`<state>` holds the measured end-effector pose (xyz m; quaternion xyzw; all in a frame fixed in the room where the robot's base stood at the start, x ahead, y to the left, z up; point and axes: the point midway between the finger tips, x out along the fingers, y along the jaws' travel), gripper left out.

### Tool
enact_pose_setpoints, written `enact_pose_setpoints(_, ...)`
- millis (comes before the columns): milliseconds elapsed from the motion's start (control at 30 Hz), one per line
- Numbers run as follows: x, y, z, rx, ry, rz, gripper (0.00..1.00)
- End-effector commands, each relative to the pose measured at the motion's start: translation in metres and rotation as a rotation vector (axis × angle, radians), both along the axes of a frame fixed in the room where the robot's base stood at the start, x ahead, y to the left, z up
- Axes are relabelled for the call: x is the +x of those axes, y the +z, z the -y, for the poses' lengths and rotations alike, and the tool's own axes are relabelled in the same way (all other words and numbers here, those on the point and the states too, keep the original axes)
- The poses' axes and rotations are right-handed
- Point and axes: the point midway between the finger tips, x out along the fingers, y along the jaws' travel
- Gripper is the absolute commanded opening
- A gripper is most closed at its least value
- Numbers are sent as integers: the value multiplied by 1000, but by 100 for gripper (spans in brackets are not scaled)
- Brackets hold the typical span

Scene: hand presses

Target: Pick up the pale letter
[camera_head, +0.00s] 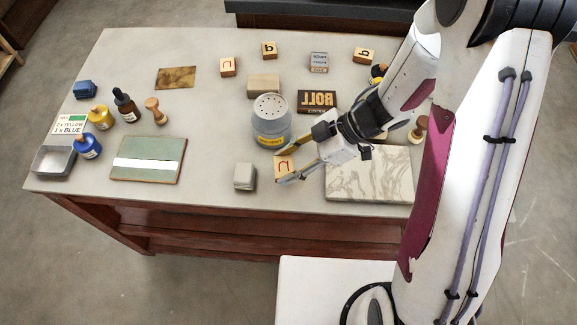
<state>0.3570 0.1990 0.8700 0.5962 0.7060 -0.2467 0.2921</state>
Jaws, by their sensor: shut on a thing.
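My gripper (282,165) is at the front middle of the table, its two fingers shut on a pale wooden letter block (284,168) with a dark reddish mark like a "U" on its top. I cannot tell whether this block touches the table. A similar letter block (227,67) with a reddish mark stands at the back. Two more pale blocks with black letters, one back block (269,50) and one back-right block (364,56), also stand there.
A grey shaker tin (271,121) stands just behind my gripper. A grey cube (245,177) is to its left and a marbled slab (369,176) to its right. Bottles and a green board (170,147) are on the left.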

Motion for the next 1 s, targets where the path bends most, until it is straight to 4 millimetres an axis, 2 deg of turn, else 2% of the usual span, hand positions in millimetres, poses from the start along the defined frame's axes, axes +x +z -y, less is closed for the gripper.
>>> enact_pose_setpoints(200,1,27,0,1,0,4,21)
enact_pose_setpoints(500,1,54,0,0,-1,2,21)
enact_pose_setpoints(1000,0,62,0,-1,-1,0,21)
